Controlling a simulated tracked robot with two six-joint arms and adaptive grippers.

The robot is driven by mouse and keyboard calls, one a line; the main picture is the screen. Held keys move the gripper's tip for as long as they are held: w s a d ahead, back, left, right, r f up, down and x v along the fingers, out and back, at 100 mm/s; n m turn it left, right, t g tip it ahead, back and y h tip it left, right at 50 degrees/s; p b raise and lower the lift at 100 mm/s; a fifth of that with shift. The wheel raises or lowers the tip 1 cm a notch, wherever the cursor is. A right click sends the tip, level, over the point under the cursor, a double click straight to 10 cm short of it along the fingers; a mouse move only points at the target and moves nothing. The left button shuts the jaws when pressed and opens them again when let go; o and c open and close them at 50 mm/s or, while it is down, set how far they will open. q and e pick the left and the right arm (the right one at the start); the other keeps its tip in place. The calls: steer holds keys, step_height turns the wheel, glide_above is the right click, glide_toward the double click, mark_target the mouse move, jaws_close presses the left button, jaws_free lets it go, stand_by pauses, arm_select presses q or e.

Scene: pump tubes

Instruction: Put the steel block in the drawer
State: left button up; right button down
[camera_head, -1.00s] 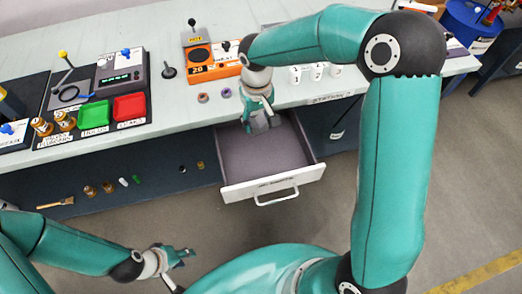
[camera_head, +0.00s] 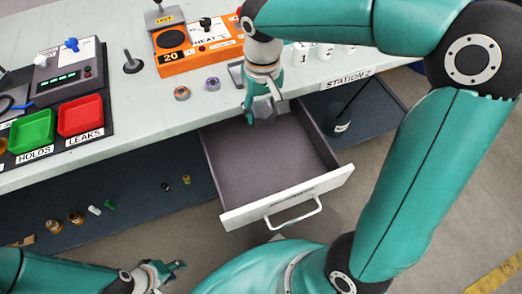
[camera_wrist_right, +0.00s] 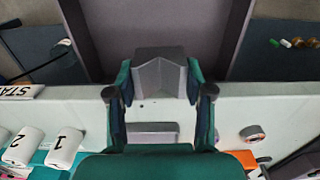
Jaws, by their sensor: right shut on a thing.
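The steel block (camera_wrist_right: 160,75) is a grey, faceted piece between the fingers of my right gripper (camera_wrist_right: 160,88). In the head view, my right gripper (camera_head: 263,105) is shut on the block (camera_head: 265,113) and holds it over the back of the open drawer, by the bench's front edge. Its exact height above the drawer floor is hard to tell. The drawer (camera_head: 290,200) is pulled out, with a white front, a handle and a bare dark floor. My left gripper (camera_head: 172,270) is low at the bottom left, empty and away from the drawer; its finger opening is unclear.
On the bench (camera_head: 130,105) are an orange heater (camera_head: 200,45), two tape rolls, white numbered cups (camera_head: 325,50), and a green bin (camera_head: 32,131) and red bin (camera_head: 80,117). Small items lie on a low shelf at left. The drawer's interior front is clear.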

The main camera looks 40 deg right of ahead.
steer(key=b, duration=0.3)
glide_above(265, 155)
step_height(265, 155, down, 12)
steer(key=shift+w+f, duration=0.1)
steer(key=shift+f+b, duration=0.55)
steer(key=shift+f, duration=1.65)
steer(key=shift+c, duration=2.2)
jaws_free()
steer(key=shift+f, duration=0.1)
